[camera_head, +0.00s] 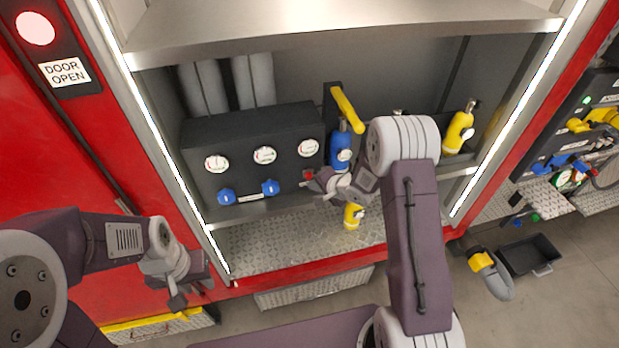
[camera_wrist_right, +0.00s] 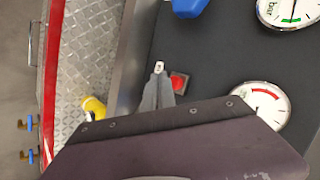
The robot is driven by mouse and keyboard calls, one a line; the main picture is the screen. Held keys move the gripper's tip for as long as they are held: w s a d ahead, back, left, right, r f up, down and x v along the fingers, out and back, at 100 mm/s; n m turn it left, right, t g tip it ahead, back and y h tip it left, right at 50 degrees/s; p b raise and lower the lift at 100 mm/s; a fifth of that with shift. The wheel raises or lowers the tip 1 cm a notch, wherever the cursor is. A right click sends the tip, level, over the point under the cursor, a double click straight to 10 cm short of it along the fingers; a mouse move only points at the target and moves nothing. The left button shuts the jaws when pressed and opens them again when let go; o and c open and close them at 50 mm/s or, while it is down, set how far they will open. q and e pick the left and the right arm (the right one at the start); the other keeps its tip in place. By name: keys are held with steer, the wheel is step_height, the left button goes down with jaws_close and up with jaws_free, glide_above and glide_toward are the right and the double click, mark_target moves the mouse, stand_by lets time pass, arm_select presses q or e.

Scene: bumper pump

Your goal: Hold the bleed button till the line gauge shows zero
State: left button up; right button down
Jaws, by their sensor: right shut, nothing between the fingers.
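The dark pump panel (camera_head: 240,140) stands in the lit red bay. It carries three round white gauges: left (camera_head: 217,163), middle (camera_head: 265,155) and right (camera_head: 308,148). Their labels and exact readings are too small to tell in the head view. The red button (camera_wrist_right: 179,83) is on the panel face, and shows at its right end in the head view (camera_head: 308,174). My right gripper (camera_wrist_right: 160,68) is shut and empty, its tips right beside the button; I cannot tell whether they touch it. My left gripper (camera_head: 190,297) hangs low, left of the bay, away from the panel; its jaws are unclear.
Two blue knobs (camera_head: 270,187) stick out below the gauges. A blue bottle-like pump (camera_head: 341,150) and yellow ones (camera_head: 459,130) stand to the right. A metal shelf (camera_head: 340,25) overhangs the bay. The treadplate floor (camera_head: 270,250) before the panel is mostly clear.

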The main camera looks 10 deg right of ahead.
stand_by(0.6)
steer(key=shift+w+p, duration=0.45)
steer(key=shift+p, duration=0.1)
steer(key=shift+w+p, duration=0.45)
steer(key=shift+w, duration=0.05)
stand_by(0.4)
stand_by(1.6)
steer(key=shift+s, duration=0.9)
steer(key=shift+s, duration=0.1)
